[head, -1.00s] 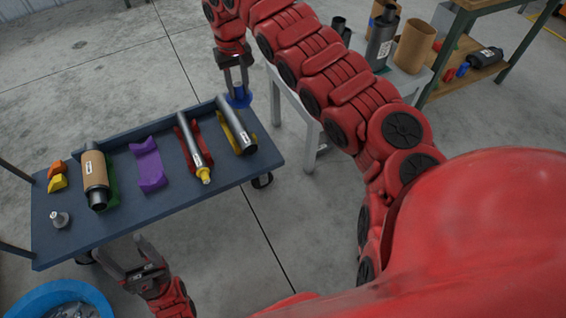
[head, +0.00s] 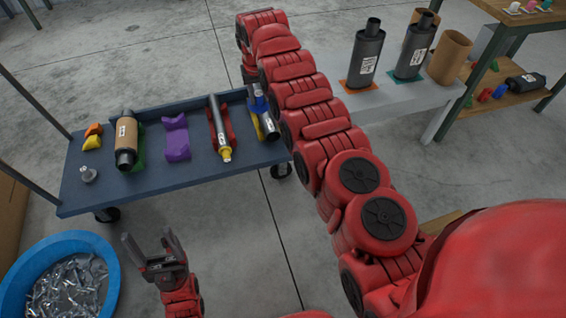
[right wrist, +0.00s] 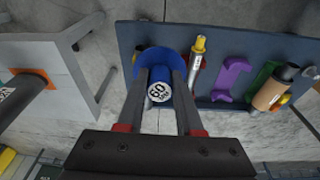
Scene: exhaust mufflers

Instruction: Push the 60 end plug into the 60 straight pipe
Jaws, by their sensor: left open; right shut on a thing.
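The blue end plug (right wrist: 160,92), marked 60, is between the fingers of my right gripper (right wrist: 160,118), which is shut on it. A wider blue round part shows behind its labelled face. In the head view the plug (head: 258,101) is at the far end of the grey straight pipe (head: 268,126), which lies in a yellow cradle on the cart. The arm partly hides this spot, and I cannot tell whether plug and pipe touch. My left gripper (head: 156,248) is open and empty, in front of the cart.
On the dark blue cart (head: 190,178) are another pipe with a yellow end (head: 218,128), a purple cradle (head: 176,138), a brown-wrapped muffler (head: 126,140) and a small metal part (head: 88,174). A blue tub (head: 112,275) stands front left. Mufflers (head: 366,52) stand on a grey table.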

